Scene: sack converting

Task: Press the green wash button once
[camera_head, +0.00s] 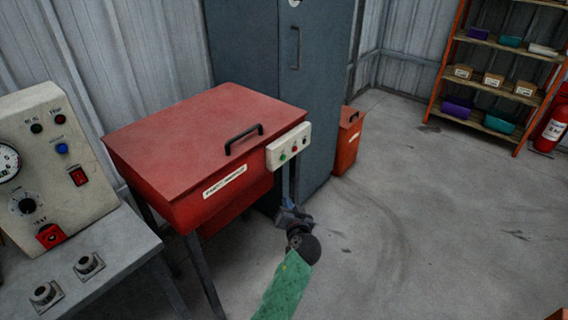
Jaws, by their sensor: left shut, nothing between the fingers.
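The red parts washer (165,140) stands on legs left of centre, its lid down. A small pale control box (272,160) is fixed at the right end of its front. The green button (282,158) is at the left of this box, with a red button (295,148) and another small control to its right. My left gripper (289,182) is shut and empty, just below the control box. It points up toward the box, and I cannot tell whether its tips touch it. My right gripper is out of view.
A bench with a control panel (40,165) stands at the left. A grey cabinet (315,90) and an orange bin (347,140) stand behind.

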